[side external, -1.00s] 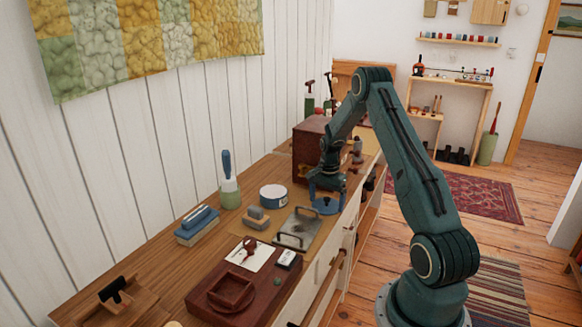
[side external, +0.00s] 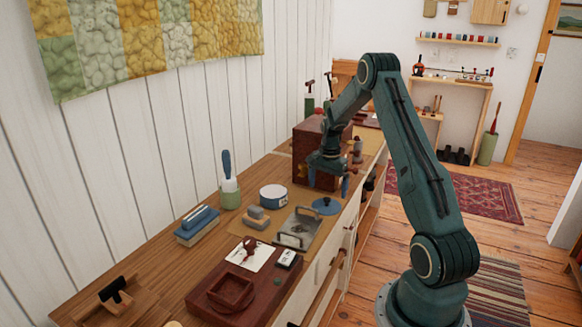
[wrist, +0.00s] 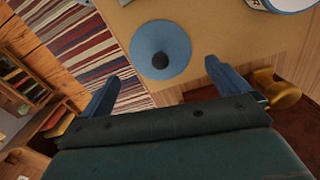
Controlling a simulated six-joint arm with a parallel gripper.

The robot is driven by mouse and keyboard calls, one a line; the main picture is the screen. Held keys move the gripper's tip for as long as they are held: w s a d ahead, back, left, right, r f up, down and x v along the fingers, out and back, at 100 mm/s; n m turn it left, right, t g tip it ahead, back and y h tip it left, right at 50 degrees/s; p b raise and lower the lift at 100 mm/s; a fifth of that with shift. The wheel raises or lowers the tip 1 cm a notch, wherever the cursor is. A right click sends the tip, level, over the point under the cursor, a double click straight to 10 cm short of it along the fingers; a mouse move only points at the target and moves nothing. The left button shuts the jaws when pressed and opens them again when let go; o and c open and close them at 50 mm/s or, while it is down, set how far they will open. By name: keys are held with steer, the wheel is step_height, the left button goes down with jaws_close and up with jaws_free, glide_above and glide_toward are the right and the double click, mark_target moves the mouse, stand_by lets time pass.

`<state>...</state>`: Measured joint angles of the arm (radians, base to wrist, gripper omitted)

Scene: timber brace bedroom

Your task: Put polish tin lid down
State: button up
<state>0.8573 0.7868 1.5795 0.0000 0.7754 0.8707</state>
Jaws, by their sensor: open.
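The polish tin lid (side external: 325,206) is a blue disc with a dark knob. It lies flat on the tan mat near the front edge of the worktop; the wrist view shows it (wrist: 146,50) knob up, just beyond my fingertips. My gripper (side external: 328,188) is open and empty above the lid, its two blue fingers apart, and it also shows in the wrist view (wrist: 160,74). The polish tin (side external: 273,197), white and blue, stands open-topped to the left of the lid.
A metal plate with a handle (side external: 298,228) lies on the mat near the lid. A brown wooden box (side external: 308,160) stands close behind my gripper. The worktop's front edge is close to the lid.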

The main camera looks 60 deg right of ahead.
mark_target(326, 199)
step_height(326, 199, up, 6)
steer(key=shift+r, duration=0.25)
stand_by(0.6)
steer(key=a+r+n+t+h, duration=0.1)
steer(key=a+r+n, duration=0.4)
steer(key=a+r, duration=0.45)
steer(key=a+r+n+t, duration=0.1)
steer(key=a+r+n, duration=0.45)
steer(key=a, duration=0.75)
steer(key=s+a+r+n+t+y, duration=0.1)
steer(key=s+a+r+n+t, duration=0.2)
steer(key=s+a+n, duration=0.6)
steer(key=s+a, duration=0.7)
steer(key=shift+a+r+t, duration=0.2)
steer(key=shift+a+t, duration=0.1)
steer(key=shift+a, duration=0.1)
